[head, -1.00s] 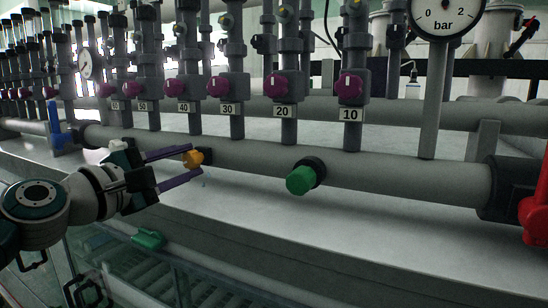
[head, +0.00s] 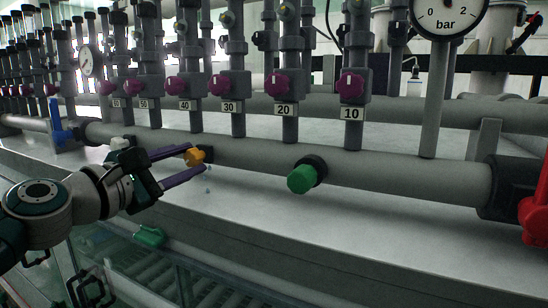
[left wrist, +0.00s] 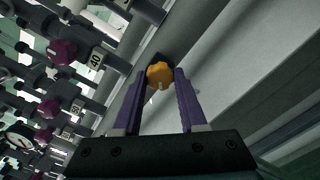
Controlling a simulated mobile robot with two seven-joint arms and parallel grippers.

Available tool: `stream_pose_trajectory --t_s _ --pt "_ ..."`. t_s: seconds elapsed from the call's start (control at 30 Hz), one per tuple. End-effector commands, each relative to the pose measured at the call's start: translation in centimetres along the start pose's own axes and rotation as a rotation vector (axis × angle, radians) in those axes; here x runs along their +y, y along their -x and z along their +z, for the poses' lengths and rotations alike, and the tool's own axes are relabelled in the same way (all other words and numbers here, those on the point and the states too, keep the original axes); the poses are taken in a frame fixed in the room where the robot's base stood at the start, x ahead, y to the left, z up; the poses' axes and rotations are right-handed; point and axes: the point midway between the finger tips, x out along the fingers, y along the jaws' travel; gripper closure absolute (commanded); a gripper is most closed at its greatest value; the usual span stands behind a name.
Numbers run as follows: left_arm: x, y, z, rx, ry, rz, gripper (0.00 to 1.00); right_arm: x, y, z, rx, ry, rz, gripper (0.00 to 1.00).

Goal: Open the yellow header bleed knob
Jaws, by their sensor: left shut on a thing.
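The yellow header bleed knob (head: 195,156) sits on the front of the grey header pipe, left of the green knob. My left gripper (head: 198,160) reaches it from the left, with its two purple fingers on either side. The left wrist view shows the knob (left wrist: 159,74) between the fingertips, with a pale mark on its face. The left gripper is shut on it. Small pale droplets (head: 207,190) show just below the knob. My right gripper is not in view.
A green knob (head: 302,179) sticks out of the same pipe (head: 250,158). A red valve (head: 537,207) is at the far right and a blue handle (head: 57,122) at the left. Purple knobs (head: 351,88) line the columns above. The pale ledge (head: 330,225) below is clear.

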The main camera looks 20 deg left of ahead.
Motion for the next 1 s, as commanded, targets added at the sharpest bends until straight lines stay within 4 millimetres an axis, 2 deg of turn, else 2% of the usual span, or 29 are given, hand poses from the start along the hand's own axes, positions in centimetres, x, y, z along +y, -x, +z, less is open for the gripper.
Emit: stream_pose_trajectory --t_s 0.03,0.07,0.3,0.67,0.77,1.0 --pt "0.0 0.0 0.0 -0.001 0.0 0.0 1.0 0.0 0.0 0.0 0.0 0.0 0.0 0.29" --pt "0.0 0.0 0.0 0.0 -0.001 0.0 0.55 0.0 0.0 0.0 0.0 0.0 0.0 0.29" --pt "0.0 0.0 0.0 0.0 -0.001 0.0 0.29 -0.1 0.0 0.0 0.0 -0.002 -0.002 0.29" --pt "0.0 0.6 0.0 0.0 -0.002 -0.001 0.29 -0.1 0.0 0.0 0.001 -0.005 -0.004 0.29" --pt "-0.1 1.9 -0.1 0.001 -0.003 -0.002 0.29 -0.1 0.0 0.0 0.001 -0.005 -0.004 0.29" --pt "-0.2 6.3 -0.2 0.001 -0.003 -0.001 0.29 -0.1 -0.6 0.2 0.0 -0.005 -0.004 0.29"
